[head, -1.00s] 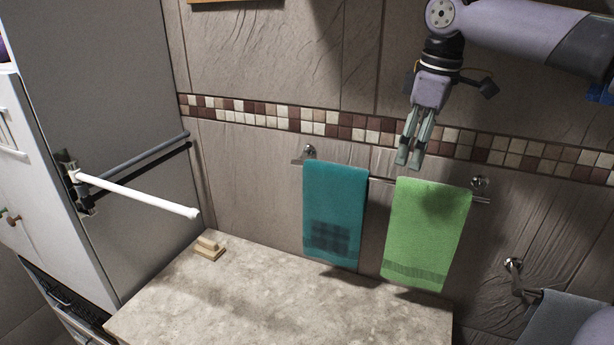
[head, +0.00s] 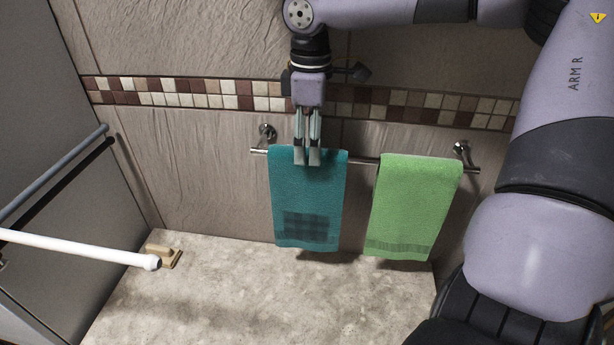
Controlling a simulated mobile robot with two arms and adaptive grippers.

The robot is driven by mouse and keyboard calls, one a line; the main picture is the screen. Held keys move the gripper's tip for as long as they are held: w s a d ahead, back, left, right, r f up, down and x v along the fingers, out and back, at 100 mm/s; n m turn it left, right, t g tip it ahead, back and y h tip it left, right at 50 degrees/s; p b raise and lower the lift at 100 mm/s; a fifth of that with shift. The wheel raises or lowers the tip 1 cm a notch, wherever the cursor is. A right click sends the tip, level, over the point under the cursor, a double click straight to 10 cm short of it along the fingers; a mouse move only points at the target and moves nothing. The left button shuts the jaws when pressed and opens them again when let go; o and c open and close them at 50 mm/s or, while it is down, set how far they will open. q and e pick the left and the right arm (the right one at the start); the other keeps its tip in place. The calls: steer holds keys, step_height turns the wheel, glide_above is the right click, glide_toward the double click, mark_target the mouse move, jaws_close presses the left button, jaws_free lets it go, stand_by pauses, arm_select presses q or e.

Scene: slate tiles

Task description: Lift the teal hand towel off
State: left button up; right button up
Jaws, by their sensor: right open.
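The teal hand towel (head: 308,205) hangs over the left part of a metal wall rail (head: 364,161). It has a darker checked patch near its lower hem. My right gripper (head: 307,160) points down, with its fingertips in front of the towel's top edge. Its fingers are slightly apart, with a narrow gap between them. I cannot tell whether they touch the cloth, and the towel hangs undisturbed. My left gripper is not in view.
A green towel (head: 415,208) hangs on the same rail to the right. A stone counter (head: 230,300) lies below, with a small wooden block (head: 163,256) at its back left. A white bar (head: 80,247) juts in from the left. My right arm fills the right side.

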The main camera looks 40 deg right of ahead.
mark_target(307, 201)
steer(key=shift+w+f, duration=0.1)
steer(key=shift+f, duration=0.95)
steer(key=shift+f+p, duration=0.3)
steer(key=shift+p, duration=0.15)
steer(key=f, duration=0.2)
steer(key=f+p, duration=0.1)
steer(key=f, duration=0.1)
steer(key=shift+w+a+f, duration=0.1)
steer(key=shift+a+f, duration=0.1)
steer(key=c, duration=0.4)
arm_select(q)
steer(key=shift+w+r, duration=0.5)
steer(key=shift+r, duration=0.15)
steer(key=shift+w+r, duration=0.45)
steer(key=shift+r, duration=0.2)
arm_select(e)
jaws_close()
